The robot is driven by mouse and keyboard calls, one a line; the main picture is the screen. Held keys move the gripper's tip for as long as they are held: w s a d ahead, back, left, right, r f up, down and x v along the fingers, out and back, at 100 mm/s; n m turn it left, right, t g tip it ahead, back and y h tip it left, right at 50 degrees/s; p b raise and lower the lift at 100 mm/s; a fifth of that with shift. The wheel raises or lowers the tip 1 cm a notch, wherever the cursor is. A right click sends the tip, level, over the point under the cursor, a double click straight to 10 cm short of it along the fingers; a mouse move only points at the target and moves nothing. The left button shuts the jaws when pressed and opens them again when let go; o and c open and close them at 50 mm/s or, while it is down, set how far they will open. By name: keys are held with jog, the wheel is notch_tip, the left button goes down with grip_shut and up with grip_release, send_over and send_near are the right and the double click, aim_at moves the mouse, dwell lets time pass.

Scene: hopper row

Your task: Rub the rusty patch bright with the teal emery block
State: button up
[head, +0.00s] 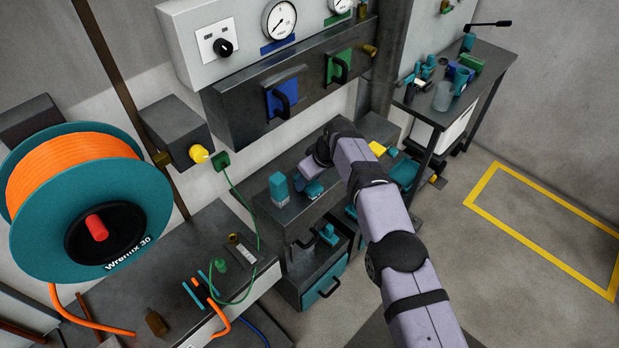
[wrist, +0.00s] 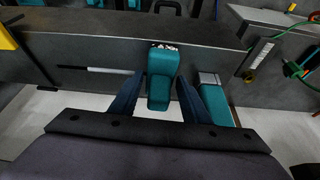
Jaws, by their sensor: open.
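My gripper (wrist: 160,101) is open, its dark blue fingers on either side of a teal piece (wrist: 164,70) with a wide head and narrower lower part. Small gaps show between the piece and the fingers. A second teal block (wrist: 215,104) with a grey end lies just right of the fingers. In the head view, a teal block with a grey foot (head: 279,184) stands upright on the dark bench, left of my gripper (head: 306,184). I cannot tell which is the emery block. No rusty patch is clearly visible; a speckled pale spot (wrist: 165,46) shows behind the teal piece's head.
An orange cable reel (head: 78,165) stands at left, with a green cord (head: 242,200) nearby. More teal items sit on the right-hand table (head: 493,62).

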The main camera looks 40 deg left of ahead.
jog(key=shift+r, duration=0.4)
jog(key=shift+c, duration=0.4)
jog(key=c, duration=0.8)
jog(key=shift+r, duration=0.15)
jog(key=shift+r+p, duration=2.15)
jog(key=shift+r, duration=0.75)
